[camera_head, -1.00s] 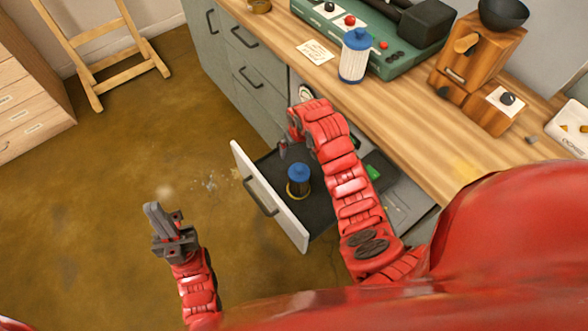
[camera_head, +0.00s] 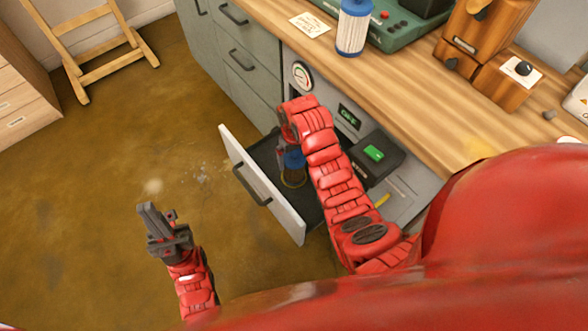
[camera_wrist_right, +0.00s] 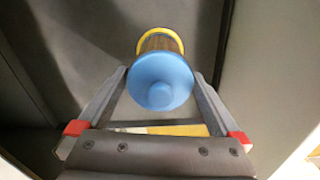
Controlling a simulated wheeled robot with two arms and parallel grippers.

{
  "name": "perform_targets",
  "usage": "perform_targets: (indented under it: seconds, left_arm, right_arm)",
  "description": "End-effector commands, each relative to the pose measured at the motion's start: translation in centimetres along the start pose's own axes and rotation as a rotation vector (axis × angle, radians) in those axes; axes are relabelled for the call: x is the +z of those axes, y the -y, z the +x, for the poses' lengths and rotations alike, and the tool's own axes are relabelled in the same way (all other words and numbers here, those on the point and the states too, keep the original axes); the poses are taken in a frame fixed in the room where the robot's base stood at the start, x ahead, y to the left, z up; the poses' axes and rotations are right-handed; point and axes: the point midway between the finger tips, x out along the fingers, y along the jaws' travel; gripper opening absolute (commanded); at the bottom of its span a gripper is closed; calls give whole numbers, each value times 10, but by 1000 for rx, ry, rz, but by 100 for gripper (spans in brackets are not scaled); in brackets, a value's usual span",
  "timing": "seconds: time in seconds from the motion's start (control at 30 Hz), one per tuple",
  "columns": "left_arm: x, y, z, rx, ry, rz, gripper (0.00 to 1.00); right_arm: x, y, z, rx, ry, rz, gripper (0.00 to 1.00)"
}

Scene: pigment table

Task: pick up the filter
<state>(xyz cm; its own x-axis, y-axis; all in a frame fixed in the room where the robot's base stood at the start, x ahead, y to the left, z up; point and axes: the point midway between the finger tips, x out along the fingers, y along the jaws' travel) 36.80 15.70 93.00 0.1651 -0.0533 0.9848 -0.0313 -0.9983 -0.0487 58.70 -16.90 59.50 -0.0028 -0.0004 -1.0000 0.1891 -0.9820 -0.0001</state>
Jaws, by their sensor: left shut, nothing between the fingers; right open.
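A filter with a blue cap and a yellow ring (camera_head: 294,160) stands in the open drawer (camera_head: 262,185). In the right wrist view its round blue cap (camera_wrist_right: 160,82) faces me, with the yellow ring at its far end. My right gripper (camera_wrist_right: 161,73) is open, with one finger on each side of the filter; I cannot tell whether they touch it. In the head view my right gripper (camera_head: 288,138) is over the drawer and partly covers the filter. Another filter (camera_head: 353,28), blue-capped with a white pleated body, stands on the counter. My left gripper (camera_head: 148,212) is shut and empty, left of the drawer.
The wooden counter (camera_head: 400,75) runs above the drawer, with a green machine (camera_head: 408,38) and a wooden grinder-like device (camera_head: 485,40) on it. A panel with a gauge (camera_head: 302,75) and a black box with a green button (camera_head: 374,153) are close to my right arm.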

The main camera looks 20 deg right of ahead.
Motion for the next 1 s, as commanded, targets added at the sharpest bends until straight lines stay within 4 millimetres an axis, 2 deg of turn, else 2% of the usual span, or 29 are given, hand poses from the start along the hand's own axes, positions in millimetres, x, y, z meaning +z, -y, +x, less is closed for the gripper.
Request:
perform_targets:
  seconds: [0.17, 0.4, 0.67, 1.0]
  left_arm:
    - [0, 0, 2, 0, 0, 0, 0]
    - [0, 0, 2, 0, 0, 0, 0]
    - [0, 0, 2, 0, 0, 0, 0]
    - [0, 0, 2, 0, 0, 0, 0]
  right_arm:
    - [0, 1, 12, 0, 0, -2, 100]
    - [0, 1, 46, -1, 0, -1, 100]
    - [0, 0, 50, 0, -2, -1, 100]
    - [0, 0, 50, 0, -3, -1, 39]
